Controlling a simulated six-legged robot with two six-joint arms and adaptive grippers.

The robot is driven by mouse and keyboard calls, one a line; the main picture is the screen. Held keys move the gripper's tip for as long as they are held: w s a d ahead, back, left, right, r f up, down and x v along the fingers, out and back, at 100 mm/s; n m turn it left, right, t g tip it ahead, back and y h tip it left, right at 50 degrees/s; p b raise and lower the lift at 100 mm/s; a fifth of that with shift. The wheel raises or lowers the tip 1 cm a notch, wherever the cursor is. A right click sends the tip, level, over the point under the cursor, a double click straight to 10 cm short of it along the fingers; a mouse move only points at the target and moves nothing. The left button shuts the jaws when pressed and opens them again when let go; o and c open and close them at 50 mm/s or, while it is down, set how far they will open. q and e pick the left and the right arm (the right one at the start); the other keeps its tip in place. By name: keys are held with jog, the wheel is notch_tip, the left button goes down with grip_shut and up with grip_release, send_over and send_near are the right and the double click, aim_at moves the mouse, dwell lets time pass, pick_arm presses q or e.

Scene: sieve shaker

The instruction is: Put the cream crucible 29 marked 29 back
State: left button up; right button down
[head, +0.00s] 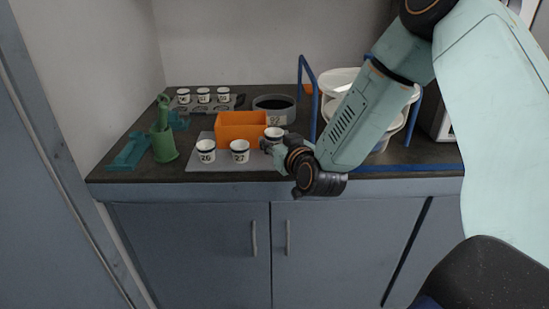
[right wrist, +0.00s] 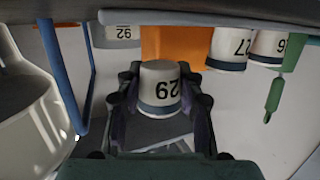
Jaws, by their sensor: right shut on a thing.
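The cream crucible 29 (head: 274,133) has a dark band and shows near the orange box's right end in the head view. My right gripper (head: 269,145) is shut on it. In the right wrist view the crucible 29 (right wrist: 160,88) sits between the two fingers (right wrist: 160,105), its number upside down. I cannot tell whether its base touches the mat. Crucibles 26 (head: 206,151) and 27 (head: 239,151) stand upright on the grey mat (head: 262,164), left of the gripper. My left gripper is not in view.
An orange box (head: 240,128) and a dark round pan (head: 274,110) stand behind. Several crucibles (head: 203,95) stand at the back left by a grey rack (head: 195,109). A green holder (head: 163,143) stands left. A blue frame (head: 309,90) with white bowls is close on the right.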

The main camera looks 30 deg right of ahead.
notch_tip(320, 180, down, 3)
jog(key=shift+s+a+r+b, duration=0.1)
jog(key=shift+a+r+b, duration=0.05)
jog(key=shift+b, duration=0.4)
jog(key=shift+f, duration=0.3)
jog(key=shift+f, duration=0.1)
jog(key=c, duration=0.9)
grip_release()
jog(key=shift+f, duration=0.1)
jog(key=shift+o, duration=0.3)
